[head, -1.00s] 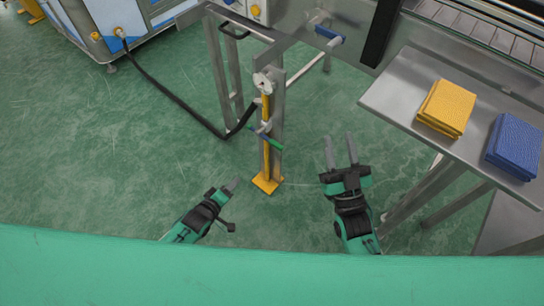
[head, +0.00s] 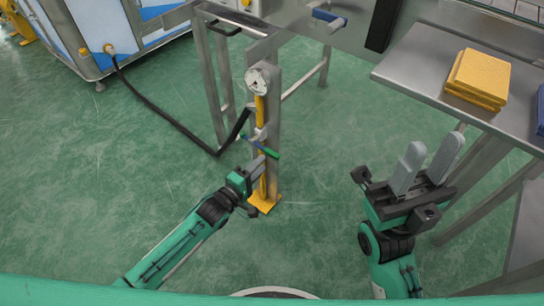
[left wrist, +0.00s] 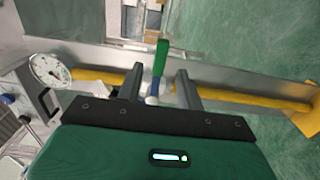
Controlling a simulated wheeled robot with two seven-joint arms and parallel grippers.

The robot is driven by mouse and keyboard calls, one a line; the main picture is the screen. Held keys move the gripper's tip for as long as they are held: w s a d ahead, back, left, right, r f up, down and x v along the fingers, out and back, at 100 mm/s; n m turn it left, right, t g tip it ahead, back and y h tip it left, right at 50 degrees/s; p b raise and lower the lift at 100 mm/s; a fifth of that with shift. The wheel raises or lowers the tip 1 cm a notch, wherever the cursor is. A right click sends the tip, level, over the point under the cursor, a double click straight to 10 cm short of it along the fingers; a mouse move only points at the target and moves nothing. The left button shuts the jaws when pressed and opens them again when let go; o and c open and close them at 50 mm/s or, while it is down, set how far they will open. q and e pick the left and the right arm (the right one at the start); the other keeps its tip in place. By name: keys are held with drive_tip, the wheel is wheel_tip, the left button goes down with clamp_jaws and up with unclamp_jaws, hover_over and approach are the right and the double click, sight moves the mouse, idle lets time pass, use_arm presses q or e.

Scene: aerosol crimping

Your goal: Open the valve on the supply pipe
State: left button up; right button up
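The yellow supply pipe (head: 260,112) runs upright along a grey metal post and shows across the left wrist view (left wrist: 255,102). The valve's lever (head: 264,149), green with a blue part, sticks out across the pipe. In the left wrist view the lever (left wrist: 160,58) lies between the two fingers, with gaps to both sides. My left gripper (head: 256,170) is open at the valve, just below the lever in the head view; its fingertips are partly hidden there. My right gripper (head: 427,168) is open and empty, well to the right of the pipe.
A round white gauge (head: 258,80) sits on the pipe above the valve. A black hose (head: 160,117) runs from the machine to the post. A metal side table (head: 420,75) with yellow cloths (head: 478,80) stands right. Green floor is clear around the post's foot.

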sight(270, 156)
use_arm(q)
drive_tip(key=b+x, duration=0.1)
drive_tip(key=x, duration=0.5)
drive_tip(key=shift+w+d+b, duration=0.2)
drive_tip(key=shift+w+b, duration=0.05)
drive_tip(key=shift+b, duration=0.1)
clamp_jaws()
